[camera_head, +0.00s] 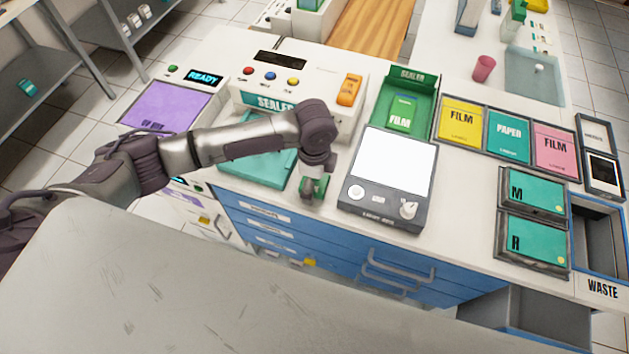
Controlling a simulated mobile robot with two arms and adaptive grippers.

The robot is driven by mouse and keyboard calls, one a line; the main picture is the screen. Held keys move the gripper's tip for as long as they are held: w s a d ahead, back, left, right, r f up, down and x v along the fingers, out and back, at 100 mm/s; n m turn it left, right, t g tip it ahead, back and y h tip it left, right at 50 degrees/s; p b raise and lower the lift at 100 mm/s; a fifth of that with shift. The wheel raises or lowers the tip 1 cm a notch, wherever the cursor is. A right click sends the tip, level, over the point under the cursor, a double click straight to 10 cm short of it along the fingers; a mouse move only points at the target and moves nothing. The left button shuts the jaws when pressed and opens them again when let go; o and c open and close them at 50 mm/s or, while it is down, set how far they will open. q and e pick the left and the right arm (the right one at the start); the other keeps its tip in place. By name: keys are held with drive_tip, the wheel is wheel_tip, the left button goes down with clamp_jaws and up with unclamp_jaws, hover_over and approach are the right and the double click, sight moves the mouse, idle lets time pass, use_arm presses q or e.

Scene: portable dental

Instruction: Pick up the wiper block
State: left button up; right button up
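I cannot pick out a wiper block with certainty. My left arm comes in from the left, and its gripper (313,190) points down at the counter between the teal mat and the light box. Small green and pale parts show at its fingertips; I cannot tell whether they belong to the gripper or to a thing between or under the fingers. The fingers are too small to tell open from shut. My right gripper is not in view.
The sealer (262,97) stands behind my arm, with a teal mat (255,165) in front. The light box (361,213) is just right of my gripper. Film and paper boxes (508,137), M and R trays (532,240) and a waste bin (603,288) are farther right. An open drawer (535,318) juts out below.

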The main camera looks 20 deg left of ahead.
use_arm(q)
drive_tip(key=shift+c, duration=0.4)
drive_tip(key=c, duration=1.2)
drive_tip(key=shift+r, duration=0.15)
drive_tip(key=r, duration=0.1)
drive_tip(key=r+b, duration=0.1)
drive_tip(key=r, duration=0.2)
drive_tip(key=shift+d, duration=0.3)
drive_tip(key=d+r+b, duration=0.1)
drive_tip(key=d+r, duration=0.1)
drive_tip(key=d, duration=0.1)
drive_tip(key=d+r+b, duration=0.1)
drive_tip(key=d+r, duration=0.1)
drive_tip(key=d, duration=0.2)
drive_tip(key=d+r, duration=0.2)
drive_tip(key=d, duration=0.1)
drive_tip(key=shift+s+d+r+b, duration=0.15)
drive_tip(key=shift+d+r+b, duration=0.05)
drive_tip(key=shift+d+b, duration=0.2)
drive_tip(key=shift+d+r, duration=0.2)
